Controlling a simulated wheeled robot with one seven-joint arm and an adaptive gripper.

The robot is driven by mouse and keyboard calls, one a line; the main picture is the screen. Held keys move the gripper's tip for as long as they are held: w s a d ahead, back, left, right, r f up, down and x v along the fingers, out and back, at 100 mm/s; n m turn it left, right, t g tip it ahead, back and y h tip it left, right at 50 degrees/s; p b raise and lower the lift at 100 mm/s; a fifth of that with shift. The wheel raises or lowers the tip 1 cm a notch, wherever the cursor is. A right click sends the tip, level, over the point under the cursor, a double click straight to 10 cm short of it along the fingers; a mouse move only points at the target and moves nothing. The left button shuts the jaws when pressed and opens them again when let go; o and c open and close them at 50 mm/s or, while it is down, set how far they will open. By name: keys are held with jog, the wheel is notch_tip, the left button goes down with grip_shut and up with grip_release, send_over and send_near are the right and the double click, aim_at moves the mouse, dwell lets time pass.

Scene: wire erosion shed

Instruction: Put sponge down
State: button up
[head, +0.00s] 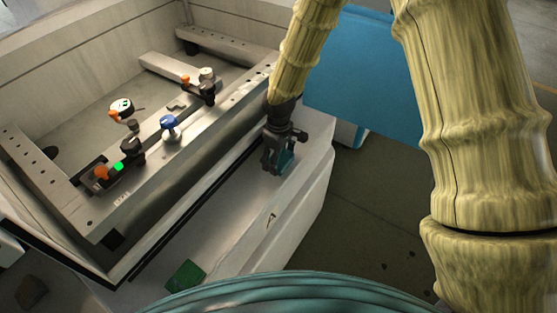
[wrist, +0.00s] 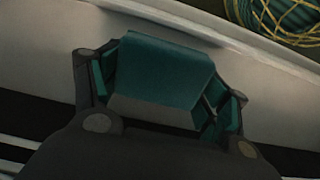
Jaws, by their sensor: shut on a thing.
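My gripper (head: 274,168) is low over the pale front ledge of the machine, to the right of the long metal bar. It is shut on a teal block, the sponge (head: 287,161). In the wrist view the sponge (wrist: 163,75) spans the space between the two fingers, with a teal upper face and a greyer lower face. Whether its underside touches the ledge cannot be told.
The ledge (head: 240,240) is mostly bare around my gripper. A green pad (head: 185,276) lies at its near end. Left is the machine's tank with a metal bar (head: 190,125), an orange-knobbed dial gauge (head: 121,106) and clamps. A blue panel (head: 365,75) stands behind right.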

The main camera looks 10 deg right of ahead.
jog(key=shift+f, duration=0.85)
jog(key=shift+f, duration=0.2)
jog(key=o, duration=1.2)
jog(key=shift+c, duration=0.2)
jog(key=shift+r, duration=0.1)
notch_tip(320, 180, up, 12)
jog(key=shift+r+b, duration=0.1)
jog(key=shift+b, duration=0.6)
